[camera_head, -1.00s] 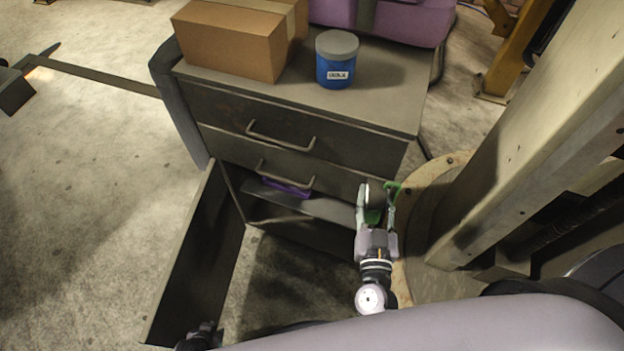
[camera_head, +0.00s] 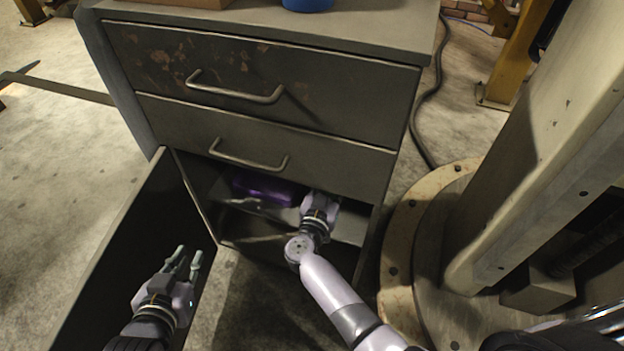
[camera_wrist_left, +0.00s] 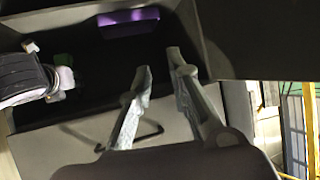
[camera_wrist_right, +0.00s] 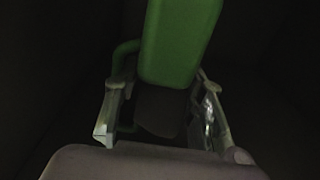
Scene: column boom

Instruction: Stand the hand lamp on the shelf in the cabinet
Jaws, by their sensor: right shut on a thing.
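The green hand lamp (camera_wrist_right: 180,40) fills the upper middle of the right wrist view, between the fingers of my right gripper (camera_wrist_right: 160,108), which is shut on it. In the head view my right gripper (camera_head: 326,198) reaches into the open lower compartment of the grey cabinet (camera_head: 270,120), at the right part of the shelf (camera_head: 350,229). The lamp is hidden there; a dim green bit of it (camera_wrist_left: 64,62) shows in the left wrist view. I cannot tell whether it touches the shelf. My left gripper (camera_head: 187,258) is open and empty, by the open door.
A purple case (camera_head: 266,188) lies on the shelf, left of my right gripper. The open cabinet door (camera_head: 110,260) stands out at the left. Two closed drawers with handles (camera_head: 235,90) are above the compartment. A large column (camera_head: 520,150) on a round base stands at the right.

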